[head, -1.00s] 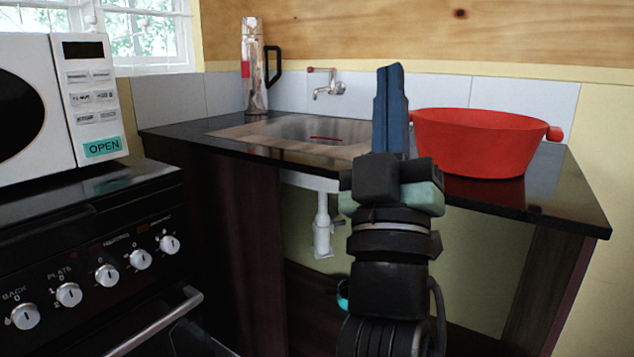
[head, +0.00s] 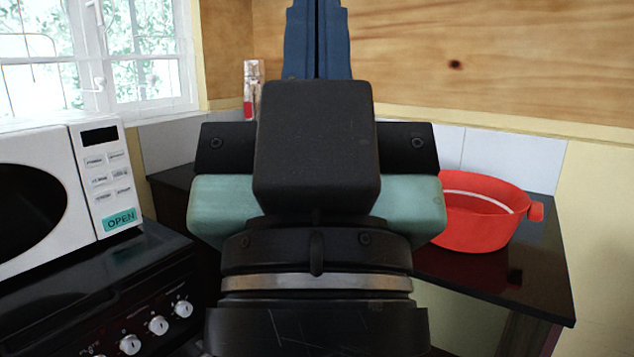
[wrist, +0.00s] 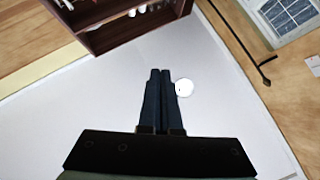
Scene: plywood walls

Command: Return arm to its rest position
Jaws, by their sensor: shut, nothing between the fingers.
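My gripper (head: 317,38) stands large in the middle of the head view, close to the camera, with its blue fingers pointing up and pressed together. Its tips run past the top edge of that view. In the wrist view the gripper (wrist: 160,75) is also shut, with nothing between the fingers. Beyond it in the wrist view are a pale plain surface and a round white thing (wrist: 184,87) just right of the fingertips. My gripper and wrist hide the sink area and much of the counter in the head view.
A red pot (head: 478,225) stands on the dark counter (head: 545,265) at right. A white microwave (head: 45,195) sits on the black stove (head: 95,285) at left. A flask (head: 252,85) shows behind my gripper. The wrist view shows a dark wooden shelf (wrist: 125,32).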

